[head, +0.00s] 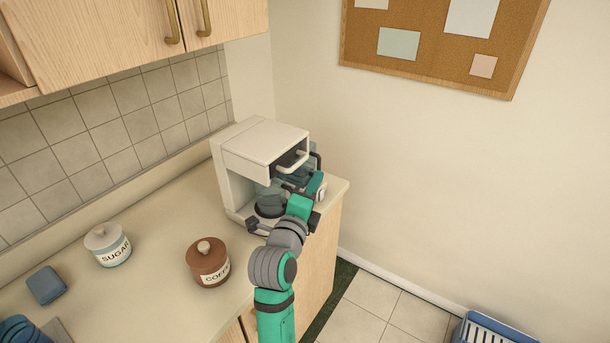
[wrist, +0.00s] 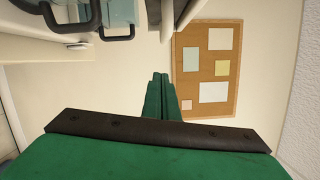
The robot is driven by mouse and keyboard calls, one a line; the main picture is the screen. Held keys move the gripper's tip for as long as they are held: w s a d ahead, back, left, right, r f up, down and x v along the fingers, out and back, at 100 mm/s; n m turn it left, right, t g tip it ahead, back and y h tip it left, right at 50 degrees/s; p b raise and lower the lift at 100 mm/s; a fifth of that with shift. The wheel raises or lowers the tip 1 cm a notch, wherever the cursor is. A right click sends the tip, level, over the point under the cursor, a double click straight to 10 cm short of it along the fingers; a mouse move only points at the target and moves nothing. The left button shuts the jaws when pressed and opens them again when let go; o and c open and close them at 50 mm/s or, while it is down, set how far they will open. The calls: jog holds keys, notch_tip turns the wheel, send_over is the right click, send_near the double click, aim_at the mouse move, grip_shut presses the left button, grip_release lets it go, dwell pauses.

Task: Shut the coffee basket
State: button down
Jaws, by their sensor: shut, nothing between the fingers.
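The white coffee machine (head: 262,143) stands at the far right end of the counter. A glass carafe (head: 268,205) sits below, mostly behind my arm. My gripper (head: 318,184) is beside the machine's front, right of and below the basket handle. In the wrist view its green fingers (wrist: 160,82) are shut and empty, apart from the machine's parts. Dark handles and bluish glass show at that view's upper left.
A brown coffee canister (head: 208,264) and a white sugar canister (head: 108,246) stand on the counter (head: 150,270), with a blue sponge (head: 46,285). Cupboards (head: 110,35) hang above. A blue basket (head: 490,330) is on the floor. A corkboard (head: 430,50) hangs on the wall.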

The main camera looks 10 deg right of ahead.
jog(key=a+v, duration=0.1)
jog(key=v, duration=0.8)
jog(key=s+a+f+n+y, duration=0.35)
jog(key=s+f+n, duration=0.4)
jog(key=f, duration=0.35)
jog(key=s+a+f+n+y, duration=0.2)
jog(key=s+f+n+y, duration=0.2)
jog(key=s+f+n, duration=0.45)
jog(key=s+a+f+n+y, duration=0.1)
jog(key=s+n, duration=0.4)
jog(key=s, duration=0.7)
jog(key=s+a+f+n+y, duration=0.1)
jog(key=s+a+f+n, duration=0.2)
jog(key=s, duration=0.9)
jog(key=shift+f+n, duration=1.2)
jog(key=shift+f, duration=0.55)
